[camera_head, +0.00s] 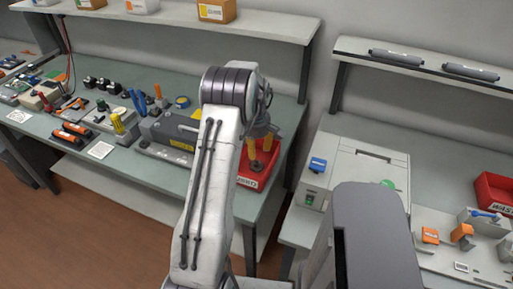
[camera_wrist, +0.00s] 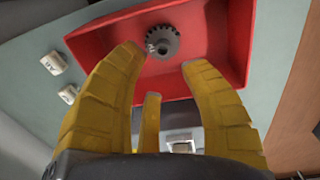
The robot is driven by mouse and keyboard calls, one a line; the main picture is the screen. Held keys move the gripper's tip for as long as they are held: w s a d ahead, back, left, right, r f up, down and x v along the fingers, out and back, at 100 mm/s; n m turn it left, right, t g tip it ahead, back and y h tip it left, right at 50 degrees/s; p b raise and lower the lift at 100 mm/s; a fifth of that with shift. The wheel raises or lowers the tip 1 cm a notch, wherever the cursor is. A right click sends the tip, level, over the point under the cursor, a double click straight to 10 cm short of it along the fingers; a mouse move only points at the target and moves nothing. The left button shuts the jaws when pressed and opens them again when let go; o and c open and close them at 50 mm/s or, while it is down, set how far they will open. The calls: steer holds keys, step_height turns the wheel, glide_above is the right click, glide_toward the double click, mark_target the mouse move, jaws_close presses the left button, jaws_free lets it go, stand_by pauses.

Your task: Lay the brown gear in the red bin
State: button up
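The red bin (camera_head: 264,178) stands on the right end of the green-topped bench in the head view, partly hidden by my arm. In the wrist view the red bin (camera_wrist: 212,30) fills the upper middle. A toothed gear (camera_wrist: 163,41), looking dark grey rather than clearly brown, is seen against the bin's floor, just beyond my fingertips. My gripper (camera_wrist: 166,58) has its yellow fingers spread, with a gap between them and nothing visibly clamped. In the head view my gripper (camera_head: 260,150) hangs over the bin. The left fingertip overlaps the gear's edge; contact cannot be told.
A grey machine (camera_head: 170,135) stands left of the bin on the bench, with several tools and parts farther left. A white box-shaped machine (camera_head: 350,165) and a second red bin (camera_head: 495,190) are on the right bench. A shelf (camera_head: 270,25) runs above.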

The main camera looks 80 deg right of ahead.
steer(key=shift+r, duration=0.1)
step_height(320, 180, up, 12)
steer(key=shift+a, duration=0.4)
stand_by(0.4)
